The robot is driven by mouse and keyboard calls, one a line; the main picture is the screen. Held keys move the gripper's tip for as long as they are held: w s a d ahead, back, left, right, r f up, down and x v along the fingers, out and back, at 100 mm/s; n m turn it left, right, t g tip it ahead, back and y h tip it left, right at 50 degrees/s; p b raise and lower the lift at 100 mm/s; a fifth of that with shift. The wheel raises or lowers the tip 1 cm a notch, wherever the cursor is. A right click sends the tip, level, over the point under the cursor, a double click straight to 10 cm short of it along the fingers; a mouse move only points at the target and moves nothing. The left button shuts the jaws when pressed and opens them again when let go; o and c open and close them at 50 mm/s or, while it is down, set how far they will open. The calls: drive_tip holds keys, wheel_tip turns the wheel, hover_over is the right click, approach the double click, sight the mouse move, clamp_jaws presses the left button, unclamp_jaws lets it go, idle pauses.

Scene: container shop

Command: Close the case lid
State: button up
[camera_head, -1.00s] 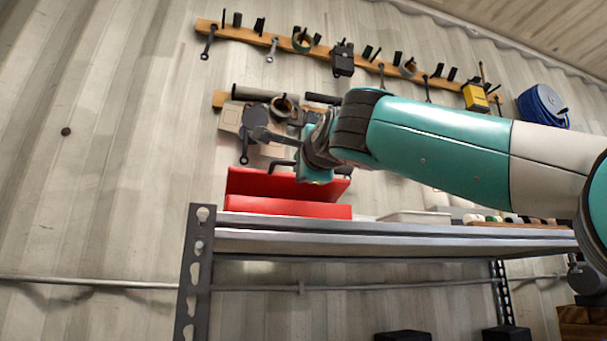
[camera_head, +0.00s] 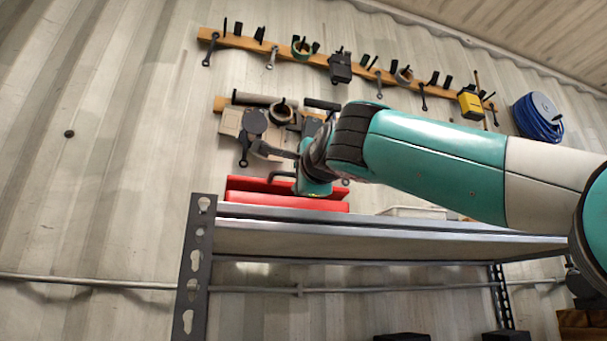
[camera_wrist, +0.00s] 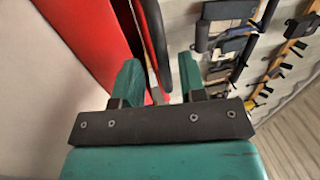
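The red case stands on the shelf in the head view, with its lid (camera_head: 245,184) raised behind its base (camera_head: 285,203). A dark handle (camera_head: 283,175) shows at the lid's upper edge. In the wrist view, red case surfaces (camera_wrist: 95,35) fill the left, with the dark handle (camera_wrist: 155,42) beyond the fingers. My gripper (camera_wrist: 160,82) has its two teal fingers apart, close to the case and handle. I cannot tell whether a finger touches it. In the head view my wrist hangs over the case's right part and hides the fingertips.
The metal shelf (camera_head: 380,242) has an upright post (camera_head: 190,270) at its left. A pale tray (camera_head: 415,212) stands right of the case. Tools hang from a wooden rail (camera_head: 290,50) and a lower board on the wall behind. Blue cable (camera_head: 538,117) hangs at right.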

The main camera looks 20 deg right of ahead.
drive_tip(key=shift+s+r, duration=0.1)
drive_tip(key=shift+s+a, duration=0.1)
drive_tip(key=shift+s, duration=0.1)
drive_tip(key=s+a+f+b, duration=0.1)
drive_tip(key=s+f+b, duration=0.1)
drive_tip(key=s, duration=1.4)
drive_tip(key=shift+s+a+f, duration=0.3)
drive_tip(key=shift+f, duration=0.3)
drive_tip(key=shift+c, duration=0.2)
